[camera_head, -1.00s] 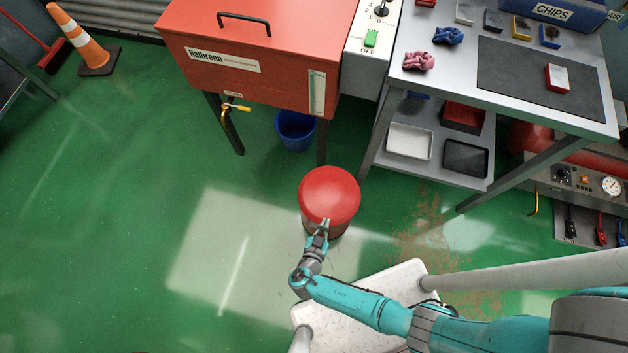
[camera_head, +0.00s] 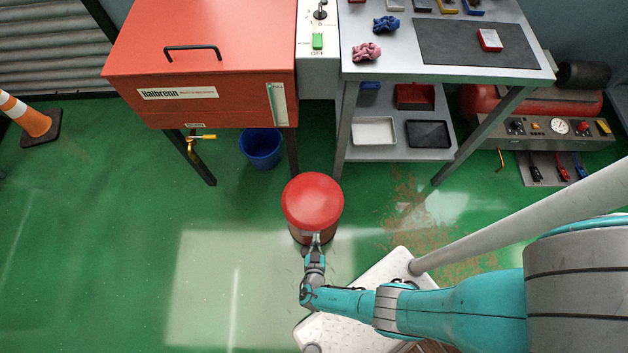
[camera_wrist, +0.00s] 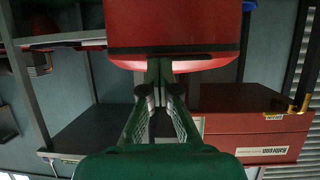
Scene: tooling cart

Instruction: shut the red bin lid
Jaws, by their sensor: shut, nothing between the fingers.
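The red bin (camera_head: 312,228) stands on the green floor. Its domed red lid (camera_head: 312,199) lies over the top and looks level; from above I cannot tell a small gap. My gripper (camera_head: 315,238) is at the bin's near side, close to the lid's front edge, with its fingers together and empty. The wrist view looks upside down: the bin's body (camera_wrist: 172,25) is at the top, a dark band crosses below it, and part of the lid (camera_wrist: 205,64) shows beneath. The fingertips (camera_wrist: 160,65) overlap the band and lid; I cannot tell whether they touch.
A red Halbrenn cabinet (camera_head: 200,70) on legs stands behind, with a blue bucket (camera_head: 261,146) below. A grey cart (camera_head: 400,76) with trays stands back right. An orange cone (camera_head: 30,118) is far left. The floor left of the bin is clear.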

